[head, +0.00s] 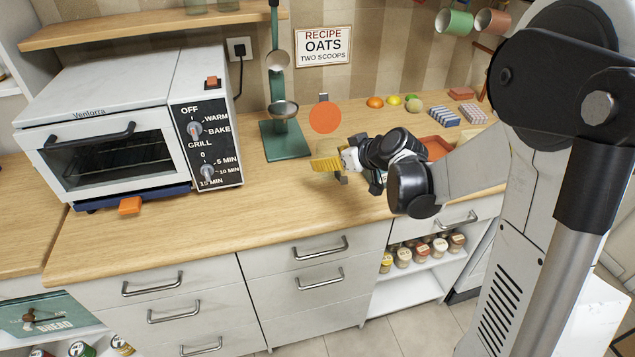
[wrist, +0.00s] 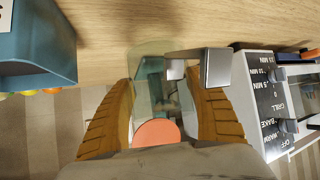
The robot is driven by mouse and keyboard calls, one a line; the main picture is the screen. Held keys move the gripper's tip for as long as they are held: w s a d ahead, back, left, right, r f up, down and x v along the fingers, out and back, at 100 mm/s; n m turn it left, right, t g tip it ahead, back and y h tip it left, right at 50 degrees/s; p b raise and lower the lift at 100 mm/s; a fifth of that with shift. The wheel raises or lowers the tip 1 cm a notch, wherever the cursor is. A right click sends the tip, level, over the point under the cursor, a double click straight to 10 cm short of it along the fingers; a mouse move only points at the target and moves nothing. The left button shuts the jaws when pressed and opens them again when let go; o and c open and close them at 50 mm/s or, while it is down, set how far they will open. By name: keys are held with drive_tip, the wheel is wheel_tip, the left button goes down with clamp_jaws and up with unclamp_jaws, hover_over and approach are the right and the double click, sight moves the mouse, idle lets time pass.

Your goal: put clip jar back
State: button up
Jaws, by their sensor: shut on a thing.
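My gripper (head: 340,163) is over the counter, right of the green stand. In the wrist view its two yellow fingers (wrist: 164,117) are shut on the clip jar (wrist: 150,62), which looks like clear glass with a grey metal block (wrist: 205,66) beside it. An orange disc (head: 325,117) stands upright above the fingers in the head view, with a small grey tab at its top; it also shows between the fingers in the wrist view (wrist: 157,132). It looks like the jar's lid, but I cannot tell how it joins. The fingers hide much of the jar in the head view.
A green stand with metal cups (head: 284,140) and a white oven (head: 125,125) stand to the left. Fruit (head: 394,100), striped blocks (head: 446,117) and a red tray (head: 437,147) lie to the right. A teal box (wrist: 38,45) is near in the wrist view.

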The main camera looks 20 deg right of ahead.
sight(319, 174)
drive_tip(key=a+f, duration=0.1)
drive_tip(key=w+a+f, duration=0.1)
drive_tip(key=a, duration=0.1)
drive_tip(key=shift+w+b, duration=0.1)
drive_tip(key=shift+b, duration=0.25)
drive_tip(key=shift+d+f+b, duration=0.1)
drive_tip(key=shift+f+b, duration=0.95)
drive_tip(key=shift+f, duration=0.8)
drive_tip(key=shift+f, duration=0.15)
drive_tip(key=o, duration=1.4)
